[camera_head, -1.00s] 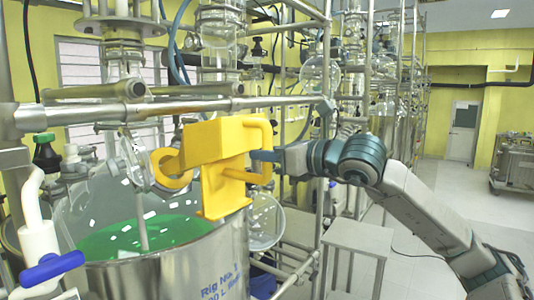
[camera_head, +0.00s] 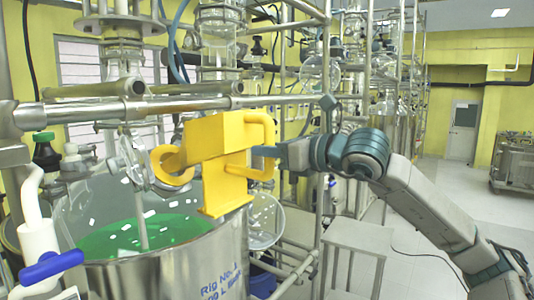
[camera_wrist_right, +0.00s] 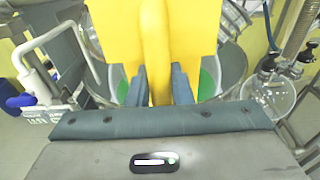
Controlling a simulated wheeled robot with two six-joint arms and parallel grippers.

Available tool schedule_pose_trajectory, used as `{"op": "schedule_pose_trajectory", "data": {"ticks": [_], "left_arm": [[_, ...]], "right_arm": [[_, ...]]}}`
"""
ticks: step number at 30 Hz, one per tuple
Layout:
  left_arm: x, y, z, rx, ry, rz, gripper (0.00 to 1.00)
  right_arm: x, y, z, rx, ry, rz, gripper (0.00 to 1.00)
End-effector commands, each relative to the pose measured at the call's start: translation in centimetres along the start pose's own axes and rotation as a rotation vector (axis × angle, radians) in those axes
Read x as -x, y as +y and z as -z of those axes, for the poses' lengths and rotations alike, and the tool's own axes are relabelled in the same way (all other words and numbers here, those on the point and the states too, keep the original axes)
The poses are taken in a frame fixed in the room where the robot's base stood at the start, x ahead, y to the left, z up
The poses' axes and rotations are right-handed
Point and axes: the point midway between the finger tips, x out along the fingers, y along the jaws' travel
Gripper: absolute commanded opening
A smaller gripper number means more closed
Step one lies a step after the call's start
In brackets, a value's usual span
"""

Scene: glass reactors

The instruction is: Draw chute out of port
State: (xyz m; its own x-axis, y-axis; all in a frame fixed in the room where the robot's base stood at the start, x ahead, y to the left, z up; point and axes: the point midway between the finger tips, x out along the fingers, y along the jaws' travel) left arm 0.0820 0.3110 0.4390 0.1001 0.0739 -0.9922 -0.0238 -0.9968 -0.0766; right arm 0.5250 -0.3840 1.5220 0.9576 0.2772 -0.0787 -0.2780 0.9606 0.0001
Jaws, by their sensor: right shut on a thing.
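The yellow chute (camera_head: 212,150) stands above the right part of the steel vessel's rim (camera_head: 205,245). It has a ring-like spout on its left and a looped handle on its right. My right gripper (camera_head: 262,152) comes in from the right and is shut on the chute's handle. In the right wrist view the gripper's fingers (camera_wrist_right: 159,85) sit on both sides of the yellow handle (camera_wrist_right: 156,50). The port itself is hidden behind the chute and vessel rim, so I cannot tell how deep the chute sits. My left gripper is not in view.
Green liquid (camera_head: 150,236) with white flecks fills the vessel, and a stirrer shaft stands in it. A horizontal steel bar (camera_head: 180,106) runs just above the chute. A blue-handled valve (camera_head: 50,266) is at left. A small metal table (camera_head: 358,236) stands right.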

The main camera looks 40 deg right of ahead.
Motion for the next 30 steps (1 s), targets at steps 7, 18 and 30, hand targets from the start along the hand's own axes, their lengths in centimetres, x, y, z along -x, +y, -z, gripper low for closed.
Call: {"op": "schedule_pose_trajectory", "data": {"ticks": [7, 18, 30], "left_arm": [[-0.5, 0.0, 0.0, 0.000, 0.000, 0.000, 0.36], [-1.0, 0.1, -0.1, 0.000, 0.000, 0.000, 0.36], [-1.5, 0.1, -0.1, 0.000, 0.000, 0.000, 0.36]], "right_arm": [[0.6, 0.0, -0.5, 0.001, -0.003, 0.001, 0.00], [1.5, 0.0, -1.1, 0.001, -0.004, 0.001, 0.00], [2.5, 0.0, -1.8, 0.001, -0.005, 0.000, 0.00]]}}
